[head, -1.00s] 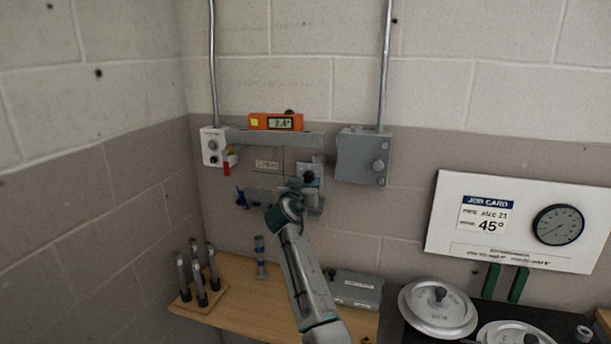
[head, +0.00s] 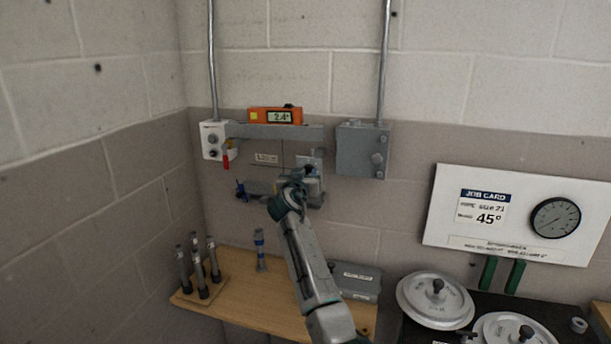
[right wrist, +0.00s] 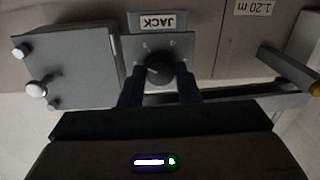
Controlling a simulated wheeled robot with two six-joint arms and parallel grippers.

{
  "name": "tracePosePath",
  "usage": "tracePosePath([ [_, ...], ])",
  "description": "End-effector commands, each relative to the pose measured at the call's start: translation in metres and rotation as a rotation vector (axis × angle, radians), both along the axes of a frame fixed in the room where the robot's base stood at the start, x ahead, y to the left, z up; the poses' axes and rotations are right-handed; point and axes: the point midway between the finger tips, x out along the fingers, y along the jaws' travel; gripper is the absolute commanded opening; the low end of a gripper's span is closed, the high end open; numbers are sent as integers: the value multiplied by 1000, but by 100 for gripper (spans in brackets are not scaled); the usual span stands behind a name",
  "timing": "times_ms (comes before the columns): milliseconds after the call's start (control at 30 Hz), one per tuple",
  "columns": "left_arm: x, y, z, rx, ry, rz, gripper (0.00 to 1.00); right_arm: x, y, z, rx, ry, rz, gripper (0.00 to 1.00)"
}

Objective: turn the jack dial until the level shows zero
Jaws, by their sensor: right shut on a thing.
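The orange level (head: 275,116) lies on the grey bar (head: 290,132) on the back wall, and its display reads about 2.4°. The jack dial (right wrist: 160,68) is a dark round knob on a grey plate under a JACK label (right wrist: 157,21) in the right wrist view. My right gripper (right wrist: 160,78) is shut on the dial, with one finger on each side of it. In the head view my right gripper (head: 294,186) covers most of the dial. My left gripper is not in view.
A grey box (head: 361,150) is fixed to the wall right of the bar. A white switch box (head: 213,141) with a red lever is at its left end. Below, a wooden shelf (head: 235,305) holds several upright cylinders. A job card board (head: 450,230) stands at right.

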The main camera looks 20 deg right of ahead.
Motion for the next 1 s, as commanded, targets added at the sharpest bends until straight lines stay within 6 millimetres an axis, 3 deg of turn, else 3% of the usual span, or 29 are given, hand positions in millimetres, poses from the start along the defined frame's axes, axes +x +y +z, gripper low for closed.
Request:
tracePosePath([
  [367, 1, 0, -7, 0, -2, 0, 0, 0, 1, -1, -156, 105, 1, 7],
  [1000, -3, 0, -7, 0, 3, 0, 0, 0, 1, 2, -654, 443, 2, 7],
])
